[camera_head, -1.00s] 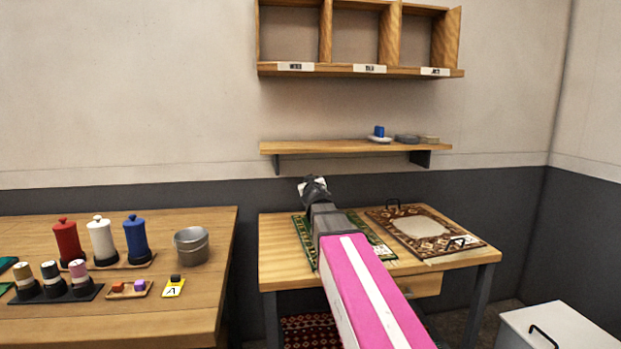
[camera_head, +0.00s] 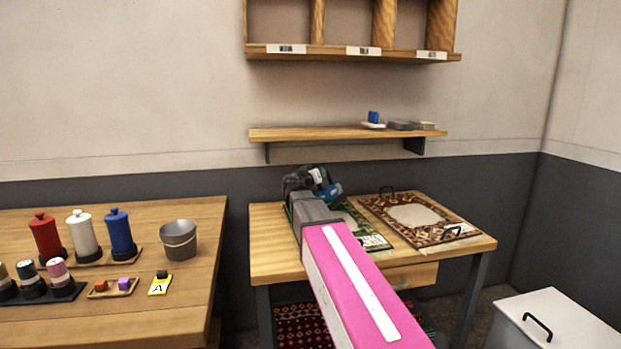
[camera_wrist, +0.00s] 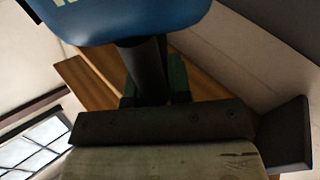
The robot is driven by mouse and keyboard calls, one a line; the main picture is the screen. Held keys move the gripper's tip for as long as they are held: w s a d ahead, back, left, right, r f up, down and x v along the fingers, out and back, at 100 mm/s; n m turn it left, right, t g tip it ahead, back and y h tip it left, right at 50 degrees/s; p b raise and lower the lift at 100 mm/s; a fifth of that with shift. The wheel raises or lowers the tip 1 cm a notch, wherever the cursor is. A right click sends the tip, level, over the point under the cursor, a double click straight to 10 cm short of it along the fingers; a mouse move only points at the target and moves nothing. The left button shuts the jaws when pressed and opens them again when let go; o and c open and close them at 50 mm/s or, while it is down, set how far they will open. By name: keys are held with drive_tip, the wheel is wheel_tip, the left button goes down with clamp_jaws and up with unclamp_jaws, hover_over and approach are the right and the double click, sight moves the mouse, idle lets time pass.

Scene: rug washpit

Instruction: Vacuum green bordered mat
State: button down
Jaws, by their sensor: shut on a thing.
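The green-bordered mat (camera_head: 372,238) lies on the left part of the wooden table, largely hidden by my arm. My gripper (camera_head: 304,178) is above the table behind the mat. It is shut on a blue and black handheld tool, apparently the vacuum (camera_head: 329,190). In the wrist view the tool's blue body (camera_wrist: 135,20) fills the top, and its dark handle (camera_wrist: 145,72) runs down between my gripper's fingers (camera_wrist: 155,85). I cannot tell whether the tool touches the mat; its lower end is hidden.
A brown patterned mat (camera_head: 375,205) with black handles lies on the table's right side. A shelf (camera_head: 300,134) and cubbies (camera_head: 350,53) hang above. The left bench (camera_head: 120,325) holds bottles, spools and a metal pail (camera_head: 178,240). A white lidded box (camera_head: 570,325) stands at lower right.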

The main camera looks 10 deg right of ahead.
drive_tip(key=s+d+r+m+g+h, duration=0.2)
drive_tip(key=s+r+m+g+h, duration=0.5)
drive_tip(key=g, duration=0.5)
drive_tip(key=shift+m+g+y, duration=0.3)
drive_tip(key=shift+g+y, duration=0.1)
drive_tip(key=shift+y, duration=0.1)
drive_tip(key=shift+s+d+f, duration=0.1)
drive_tip(key=shift+s+f, duration=0.05)
drive_tip(key=shift+f, duration=0.9)
drive_tip(key=shift+s+d+f, duration=0.1)
drive_tip(key=shift+f, duration=0.95)
drive_tip(key=shift+a, duration=0.1)
